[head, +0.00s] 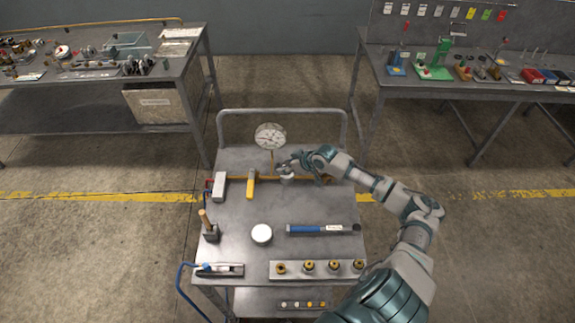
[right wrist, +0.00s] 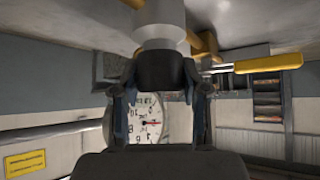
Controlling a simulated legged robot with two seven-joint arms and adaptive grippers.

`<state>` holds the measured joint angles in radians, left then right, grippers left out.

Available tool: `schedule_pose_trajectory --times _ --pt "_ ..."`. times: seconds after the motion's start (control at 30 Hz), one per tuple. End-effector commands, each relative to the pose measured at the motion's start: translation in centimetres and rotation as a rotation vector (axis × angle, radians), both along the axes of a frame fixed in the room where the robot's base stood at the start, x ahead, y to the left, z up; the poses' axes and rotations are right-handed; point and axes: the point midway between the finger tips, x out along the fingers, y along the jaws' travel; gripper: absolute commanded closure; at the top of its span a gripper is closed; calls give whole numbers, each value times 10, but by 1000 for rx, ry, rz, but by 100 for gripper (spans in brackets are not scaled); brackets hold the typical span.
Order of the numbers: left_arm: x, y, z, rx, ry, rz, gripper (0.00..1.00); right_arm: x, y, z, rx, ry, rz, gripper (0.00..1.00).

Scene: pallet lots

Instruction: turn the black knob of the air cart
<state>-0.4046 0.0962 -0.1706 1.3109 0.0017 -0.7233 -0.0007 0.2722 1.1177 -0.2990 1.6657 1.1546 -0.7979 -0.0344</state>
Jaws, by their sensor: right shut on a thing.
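The air cart (head: 228,245) stands in front of me, with a grey top and a tubular rail at its back. My right gripper (head: 283,170) reaches in from the right to the pipe at the back of the cart, beside the round gauge (head: 270,136). In the right wrist view, the black knob (right wrist: 166,68) sits between the two fingers of my right gripper (right wrist: 160,84), which are shut on it. The knob joins a white cylindrical body (right wrist: 158,25). In the head view the gripper hides the knob. My left gripper is not in view.
A yellow lever (head: 251,186) stands left of the gripper. On the cart top are a white round piece (head: 261,233), a blue tool (head: 310,229), a wooden-handled tool (head: 205,222) and a fittings rack (head: 295,270). Cluttered benches (head: 185,68) (head: 395,80) stand behind on both sides.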

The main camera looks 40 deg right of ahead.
Motion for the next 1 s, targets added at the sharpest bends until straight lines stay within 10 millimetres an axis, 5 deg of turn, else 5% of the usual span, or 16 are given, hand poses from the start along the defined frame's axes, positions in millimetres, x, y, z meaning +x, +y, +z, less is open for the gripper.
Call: schedule_pose_trajectory --times 0.2,0.23,0.33,0.7,1.0 --pt "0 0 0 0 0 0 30 3 -2 6 -2 -17 -4 90" --pt "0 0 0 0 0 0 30 3 -2 6 -2 -17 -4 51" --pt "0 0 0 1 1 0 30 3 -2 6 -2 -14 -3 30" --pt "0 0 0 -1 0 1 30 -2 -2 5 -3 -7 -1 30" --pt "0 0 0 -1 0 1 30 -38 -12 39 -8 -1 0 30"
